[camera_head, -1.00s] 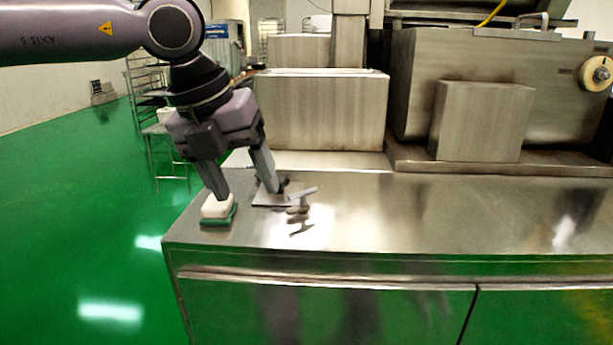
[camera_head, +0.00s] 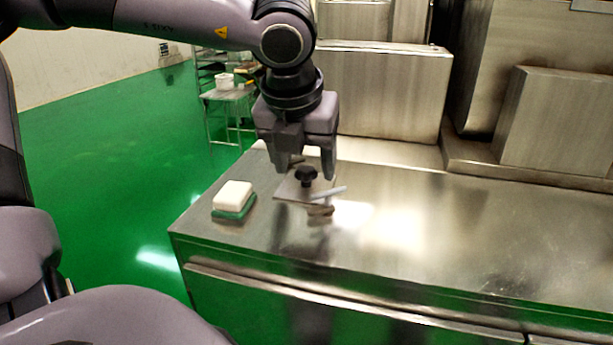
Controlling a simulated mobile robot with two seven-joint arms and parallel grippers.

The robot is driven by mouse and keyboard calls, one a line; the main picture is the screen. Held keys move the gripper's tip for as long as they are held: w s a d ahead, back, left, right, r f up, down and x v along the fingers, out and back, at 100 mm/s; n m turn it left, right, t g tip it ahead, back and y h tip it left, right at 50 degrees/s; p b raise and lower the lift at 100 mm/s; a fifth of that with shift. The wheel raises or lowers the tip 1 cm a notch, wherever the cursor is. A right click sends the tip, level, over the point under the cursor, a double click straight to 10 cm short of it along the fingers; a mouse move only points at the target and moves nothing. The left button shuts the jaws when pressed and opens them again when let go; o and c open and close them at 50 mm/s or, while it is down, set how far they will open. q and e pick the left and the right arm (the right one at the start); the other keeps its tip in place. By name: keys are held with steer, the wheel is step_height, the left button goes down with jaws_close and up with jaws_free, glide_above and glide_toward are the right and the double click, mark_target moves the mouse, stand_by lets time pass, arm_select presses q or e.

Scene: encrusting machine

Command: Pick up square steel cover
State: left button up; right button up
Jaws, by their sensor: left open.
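The square steel cover (camera_head: 290,191) lies flat on the steel counter, with a black knob (camera_head: 306,175) at its middle. My left gripper (camera_head: 307,180) is open and points down over the cover, one finger on the left of the knob and one on the right. The fingertips partly hide the far part of the cover. I cannot tell whether they touch the knob. My right gripper is not in view.
A white and green sponge (camera_head: 234,196) lies left of the cover near the counter's left edge. Steel boxes (camera_head: 380,92) stand behind. The steel counter (camera_head: 420,240) is clear to the right.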

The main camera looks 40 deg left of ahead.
arm_select(q)
steer(key=shift+w+f, duration=0.1)
steer(key=shift+f, duration=0.2)
jaws_close()
steer(key=shift+r, duration=0.2)
